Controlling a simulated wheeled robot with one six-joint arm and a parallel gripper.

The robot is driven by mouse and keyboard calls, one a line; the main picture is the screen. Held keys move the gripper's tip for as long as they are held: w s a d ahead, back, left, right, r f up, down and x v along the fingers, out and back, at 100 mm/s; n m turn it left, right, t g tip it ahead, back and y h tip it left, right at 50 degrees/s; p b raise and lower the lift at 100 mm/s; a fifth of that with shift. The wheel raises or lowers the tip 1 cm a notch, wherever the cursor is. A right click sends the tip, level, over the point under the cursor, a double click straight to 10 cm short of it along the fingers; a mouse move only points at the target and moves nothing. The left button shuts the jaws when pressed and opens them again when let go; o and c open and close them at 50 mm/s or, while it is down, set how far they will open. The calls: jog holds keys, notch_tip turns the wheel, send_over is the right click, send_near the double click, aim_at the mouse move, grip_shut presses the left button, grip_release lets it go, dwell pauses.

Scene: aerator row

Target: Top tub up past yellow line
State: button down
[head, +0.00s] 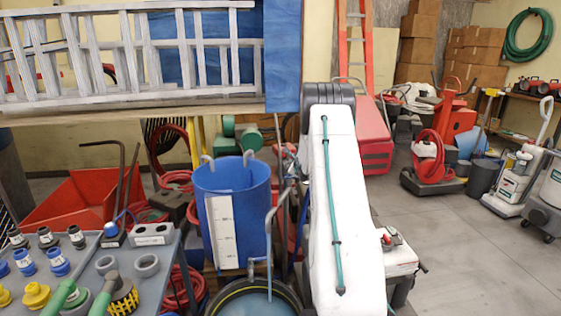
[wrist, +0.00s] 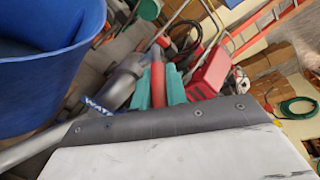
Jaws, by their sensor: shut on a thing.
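The blue tub (head: 208,200) stands upright left of my arm in the head view. A white strip with dark marks runs down its front; I cannot make out a yellow line or the water level. The tub also fills the upper left of the wrist view (wrist: 45,75). My gripper (wrist: 158,86) has teal fingers closed on a red handle (wrist: 158,72), partly hidden between them. A grey pipe (wrist: 118,85) beside it has a tag (wrist: 97,106) reading "WAT…". My white arm hides the gripper in the head view.
A round dark-rimmed vessel (head: 238,287) stands in front of the tub. A grey table (head: 120,262) with several fittings is at lower left. Red hoses and a red bin (head: 75,203) lie behind. Open floor (head: 455,260) lies at right, with cleaning machines beyond.

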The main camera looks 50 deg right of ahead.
dwell(0.4)
jog(key=c, duration=1.4)
grip_release()
